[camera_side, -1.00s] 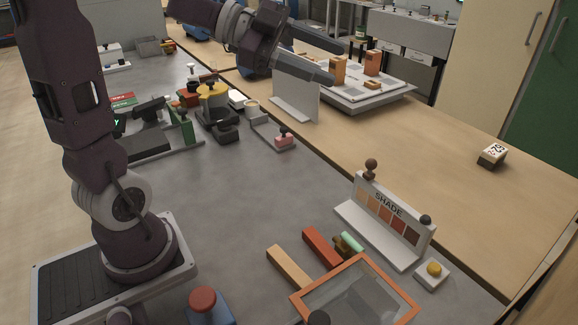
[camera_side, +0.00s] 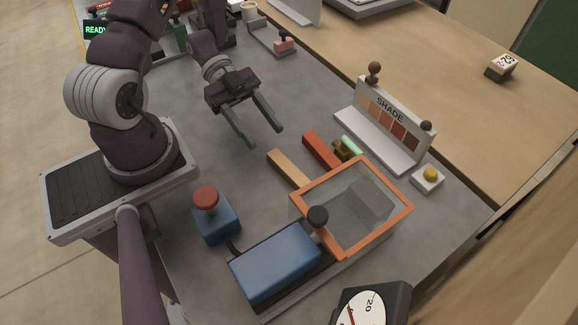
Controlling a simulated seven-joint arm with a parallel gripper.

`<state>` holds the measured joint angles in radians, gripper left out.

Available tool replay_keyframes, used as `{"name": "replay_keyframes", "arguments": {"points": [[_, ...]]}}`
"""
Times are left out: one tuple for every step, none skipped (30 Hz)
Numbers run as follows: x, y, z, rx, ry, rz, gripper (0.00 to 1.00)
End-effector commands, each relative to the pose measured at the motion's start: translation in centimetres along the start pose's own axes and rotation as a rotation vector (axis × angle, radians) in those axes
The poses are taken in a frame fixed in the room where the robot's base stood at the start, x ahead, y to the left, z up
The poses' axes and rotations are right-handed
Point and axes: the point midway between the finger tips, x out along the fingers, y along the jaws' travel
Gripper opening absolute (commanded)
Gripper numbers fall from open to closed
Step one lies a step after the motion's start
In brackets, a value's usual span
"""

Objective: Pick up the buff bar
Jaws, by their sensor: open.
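The buff bar (camera_side: 288,168) lies flat on the grey table, its near end close to the orange-framed glass lid. It is a long, pale tan bar. My gripper (camera_side: 266,138) is open and empty, its two fingers spread and pointing down toward the front. It is up and to the left of the buff bar in the picture, apart from it. A red-orange bar (camera_side: 321,151) lies just to the right of the buff bar, roughly parallel to it.
The orange-framed clear lid (camera_side: 350,207) and a blue box (camera_side: 274,262) stand in front. A red-topped blue button (camera_side: 207,202) is at left. Grey table left of the bars is clear.

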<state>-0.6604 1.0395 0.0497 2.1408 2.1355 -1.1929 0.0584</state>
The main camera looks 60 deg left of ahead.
Motion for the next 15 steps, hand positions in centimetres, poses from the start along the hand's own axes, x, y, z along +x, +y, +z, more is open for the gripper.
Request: {"name": "replay_keyframes", "arguments": {"points": [[0.6, 0.0, 1.3, -0.003, 0.003, 0.001, 0.51], [0.8, 0.0, 1.8, -0.002, 0.002, 0.001, 0.51], [1.1, 0.0, 2.2, 0.001, 0.002, 0.001, 0.51], [1.4, 0.0, 2.4, 0.001, 0.002, 0.001, 0.51], [1.7, 0.0, 2.5, 0.001, 0.001, 0.001, 0.51], [2.2, 0.0, 2.5, 0.001, 0.002, 0.002, 0.51], [2.6, -0.1, 2.4, 0.002, 0.002, 0.002, 0.51], [3.1, -0.1, 2.3, 0.002, 0.002, 0.002, 0.51], [3.7, -0.1, 2.1, 0.001, 0.002, 0.002, 0.51], [4.2, -0.2, 2.0, 0.001, 0.002, 0.003, 0.51], [4.8, -0.2, 1.8, 0.001, 0.002, 0.004, 0.51], [5.6, -0.3, 1.5, 0.002, 0.003, 0.004, 0.51], [6.1, -0.4, 1.3, 0.001, 0.002, 0.004, 0.51], [6.7, -0.4, 1.4, 0.000, 0.002, 0.003, 0.51], [7.3, -0.5, 1.4, 0.001, 0.002, 0.002, 0.51]]}}
